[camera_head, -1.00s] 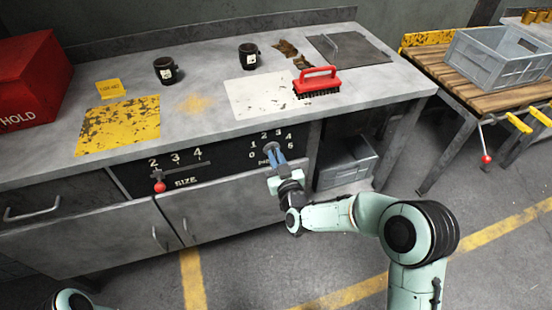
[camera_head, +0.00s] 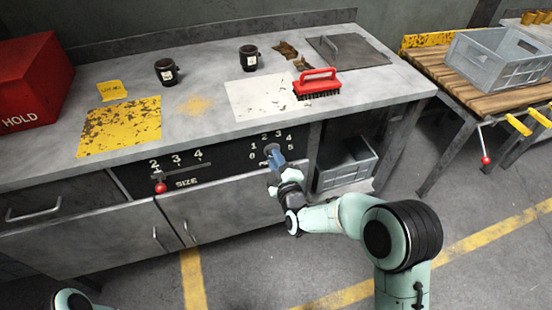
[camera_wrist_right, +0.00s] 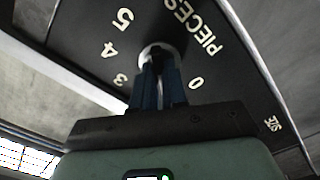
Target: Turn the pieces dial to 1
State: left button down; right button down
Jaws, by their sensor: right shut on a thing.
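The pieces dial (camera_wrist_right: 152,50) is a round grey knob on the black panel under the workbench top, ringed by white numbers. It also shows in the head view (camera_head: 270,149), mostly behind the fingers. My right gripper (camera_head: 275,157) is shut on the dial, its blue fingers reaching it from the front. In the right wrist view, the fingers (camera_wrist_right: 157,80) meet the knob. There 0, 3, 4, 5 and the word PIECES are readable; 1 and 2 are hidden behind the gripper. I cannot tell which number the dial points to. My left gripper is out of view.
Left on the same panel is the SIZE slider with a red knob (camera_head: 160,187). Cabinet doors with handles (camera_head: 188,232) lie below. A grey crate (camera_head: 345,165) stands on the shelf to the right. The bench top (camera_head: 205,83) holds mugs, a red brush (camera_head: 318,84) and plates.

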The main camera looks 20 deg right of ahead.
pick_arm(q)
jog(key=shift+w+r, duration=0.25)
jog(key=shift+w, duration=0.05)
pick_arm(e)
jog(key=shift+n, duration=0.7)
jog(key=c, duration=1.2)
grip_release()
jog(key=shift+o, duration=0.2)
